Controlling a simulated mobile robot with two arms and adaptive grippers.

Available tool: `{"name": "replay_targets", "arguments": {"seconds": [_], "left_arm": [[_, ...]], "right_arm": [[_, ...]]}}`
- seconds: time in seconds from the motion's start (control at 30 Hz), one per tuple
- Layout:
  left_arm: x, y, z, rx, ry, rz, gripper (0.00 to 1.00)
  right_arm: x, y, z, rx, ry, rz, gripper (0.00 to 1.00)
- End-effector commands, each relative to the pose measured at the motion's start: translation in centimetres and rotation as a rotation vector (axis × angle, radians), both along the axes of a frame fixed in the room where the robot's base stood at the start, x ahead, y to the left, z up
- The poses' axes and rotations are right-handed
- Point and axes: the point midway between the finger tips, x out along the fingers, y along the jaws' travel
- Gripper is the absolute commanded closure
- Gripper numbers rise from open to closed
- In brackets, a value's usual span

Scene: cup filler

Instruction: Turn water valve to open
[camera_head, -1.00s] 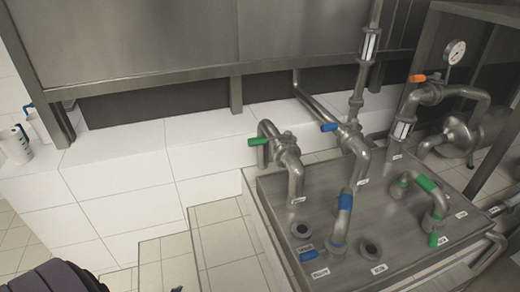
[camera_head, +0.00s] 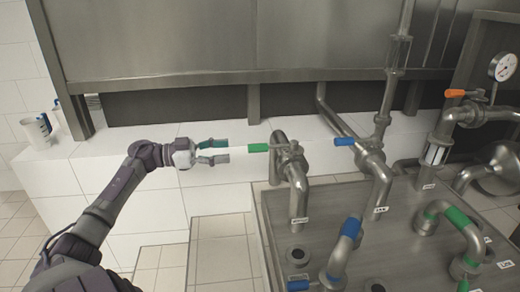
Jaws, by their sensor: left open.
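A valve with a green handle (camera_head: 258,147) sits on a bent metal pipe at the left of the steel panel, its handle pointing left. A second valve has a blue handle (camera_head: 344,141), also pointing left. A third has an orange handle (camera_head: 455,93) at upper right. The pipe labels are too small to read, so I cannot tell which valve is for water. My left gripper (camera_head: 222,151) is open and empty, pointing right, a little left of the green handle's tip and apart from it. My right gripper is not in view.
The steel panel (camera_head: 330,222) carries curved pipes with a blue band (camera_head: 351,228) and green bands. A steel tank wall (camera_head: 160,40) hangs above the white tiled ledge. A pressure gauge (camera_head: 503,67) is at upper right. White cups (camera_head: 36,132) stand at far left.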

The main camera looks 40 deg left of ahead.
Motion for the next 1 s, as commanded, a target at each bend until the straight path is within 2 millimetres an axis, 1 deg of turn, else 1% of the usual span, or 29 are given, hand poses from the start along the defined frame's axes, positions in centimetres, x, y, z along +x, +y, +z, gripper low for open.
{"name": "replay_targets", "arguments": {"seconds": [0.03, 0.07, 0.17, 0.3, 0.5, 0.67, 0.9, 0.97, 1.0], "left_arm": [[1.0, -0.8, 0.3, -0.002, -0.005, -0.001, 0.47], [1.5, -1.2, 0.3, -0.002, -0.006, -0.002, 0.47], [3.2, -2.6, 0.3, -0.004, -0.006, -0.001, 0.47], [5.4, -4.3, 0.2, -0.003, -0.005, 0.001, 0.47], [7.3, -5.8, 0.1, -0.003, -0.002, 0.002, 0.47], [7.9, -6.3, 0.0, -0.002, -0.001, 0.003, 0.47], [7.9, -6.3, -0.1, -0.002, -0.001, 0.003, 0.47], [7.9, -6.3, -0.1, -0.002, -0.001, 0.003, 0.56], [7.9, -6.3, -0.1, -0.002, -0.001, 0.003, 0.62]], "right_arm": [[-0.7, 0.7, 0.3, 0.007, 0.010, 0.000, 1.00], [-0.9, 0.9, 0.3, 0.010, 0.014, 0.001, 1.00], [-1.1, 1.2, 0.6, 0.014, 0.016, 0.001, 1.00], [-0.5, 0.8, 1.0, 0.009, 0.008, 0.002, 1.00], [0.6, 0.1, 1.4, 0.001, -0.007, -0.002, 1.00], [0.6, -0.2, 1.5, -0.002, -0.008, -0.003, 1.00], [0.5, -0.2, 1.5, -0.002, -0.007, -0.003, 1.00], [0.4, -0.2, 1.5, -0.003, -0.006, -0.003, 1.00], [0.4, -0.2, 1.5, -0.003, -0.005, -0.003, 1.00]]}}
